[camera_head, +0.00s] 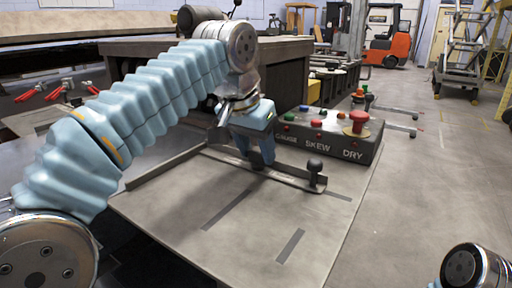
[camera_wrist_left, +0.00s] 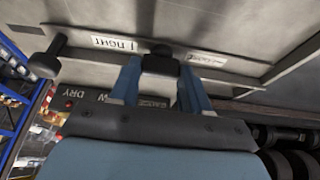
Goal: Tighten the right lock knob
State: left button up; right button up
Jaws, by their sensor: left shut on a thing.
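A metal bar (camera_head: 190,160) lies across the grey machine table (camera_head: 240,215). One black round-topped knob (camera_head: 315,166) stands upright at its right end, clear of my gripper. It also shows at the left of the left wrist view (camera_wrist_left: 48,58). My left gripper (camera_head: 262,160) points down over the bar, left of that knob. In the left wrist view its blue fingers stand either side of another dark knob (camera_wrist_left: 162,60) and are shut on it. The head view hides this knob behind the fingers. An upside-down label, seemingly RIGHT (camera_wrist_left: 113,43), lies between the two knobs. My right gripper is out of view.
A control box (camera_head: 330,135) with coloured buttons, a red mushroom button (camera_head: 357,122) and the words SKEW and DRY stands just behind the bar. Red-handled clamps (camera_head: 66,88) are at the left. The front of the table is bare apart from dark slots.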

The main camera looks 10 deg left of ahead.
pick_arm(q)
jog(key=shift+a+r+m+p, duration=0.1)
jog(key=shift+r+m+p, duration=0.15)
jog(key=shift+m+p, duration=0.2)
jog(key=shift+m, duration=0.25)
jog(key=shift+f, duration=0.2)
jog(key=o, duration=1.1)
jog(key=shift+c, duration=0.2)
jog(key=shift+s+r, duration=0.1)
jog(key=shift+r, duration=0.35)
jog(key=p+v, duration=0.1)
jog(key=v, duration=1.1)
jog(key=shift+a+r, duration=0.35)
jog(key=shift+s, duration=0.15)
